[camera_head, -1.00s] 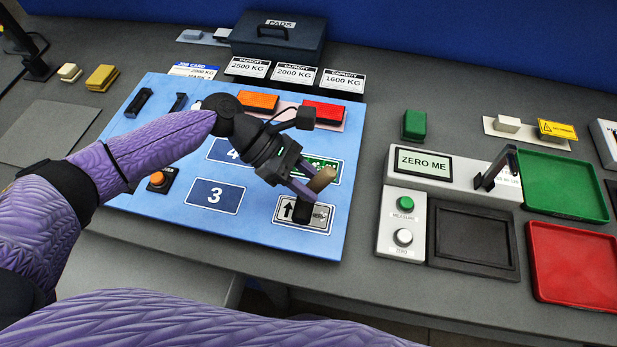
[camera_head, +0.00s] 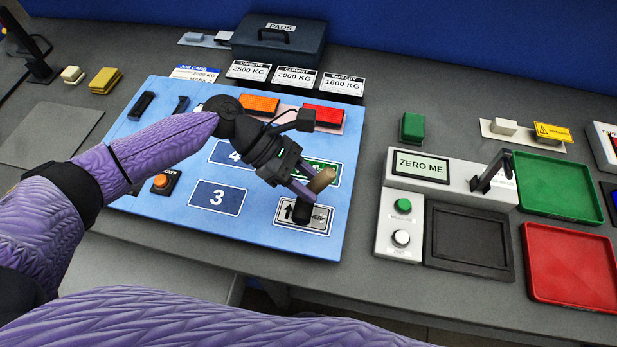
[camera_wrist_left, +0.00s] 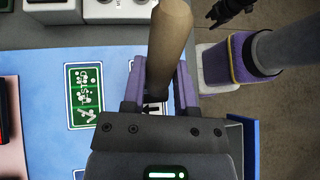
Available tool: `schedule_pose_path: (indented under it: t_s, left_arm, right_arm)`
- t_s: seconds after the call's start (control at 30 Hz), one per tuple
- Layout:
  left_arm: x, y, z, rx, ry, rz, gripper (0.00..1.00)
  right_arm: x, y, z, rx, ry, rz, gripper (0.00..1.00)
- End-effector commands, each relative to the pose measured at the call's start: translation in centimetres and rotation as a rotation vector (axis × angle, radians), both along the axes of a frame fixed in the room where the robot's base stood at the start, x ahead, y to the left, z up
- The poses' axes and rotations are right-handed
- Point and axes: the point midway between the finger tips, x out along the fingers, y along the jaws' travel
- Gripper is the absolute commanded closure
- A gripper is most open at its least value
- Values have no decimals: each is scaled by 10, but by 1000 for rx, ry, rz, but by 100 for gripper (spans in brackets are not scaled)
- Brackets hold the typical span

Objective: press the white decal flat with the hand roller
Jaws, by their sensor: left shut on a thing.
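My left gripper (camera_head: 305,182) is shut on the hand roller, which has a pale wooden handle (camera_head: 321,179) and a black roller head (camera_head: 302,212). The handle also stands up between the fingers in the left wrist view (camera_wrist_left: 171,45). The roller head is over the white decal (camera_head: 319,222), on the blue panel's lower right corner, and covers part of its print. An arrow shows left of the head. I cannot tell how firmly the head touches the decal. My right gripper (camera_wrist_left: 230,10) shows small at the top right of the wrist view, away from the panel.
The blue panel (camera_head: 265,232) carries a green decal (camera_head: 327,168), a blue "3" label (camera_head: 218,196) and an orange button (camera_head: 161,181). A scale (camera_head: 469,237) stands right of it, with green (camera_head: 556,185) and red (camera_head: 571,265) trays beyond. A dark PADS box (camera_head: 279,44) is behind.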

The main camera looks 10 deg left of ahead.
Motion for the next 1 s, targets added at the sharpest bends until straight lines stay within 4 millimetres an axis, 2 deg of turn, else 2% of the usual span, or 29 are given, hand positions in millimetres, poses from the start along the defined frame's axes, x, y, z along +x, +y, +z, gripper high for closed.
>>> schedule_pose_path:
  t_s: [0.27,0.7,1.0]
  left_arm:
    - [0,-1,1,-1,-1,-1,100]
    - [-1,-30,2,-1,0,-1,100]
    - [-1,-34,0,-1,0,0,100]
  right_arm:
    - [0,0,1,0,0,0,45]
    - [1,0,20,0,-3,0,45]
    - [1,0,21,0,-3,0,45]
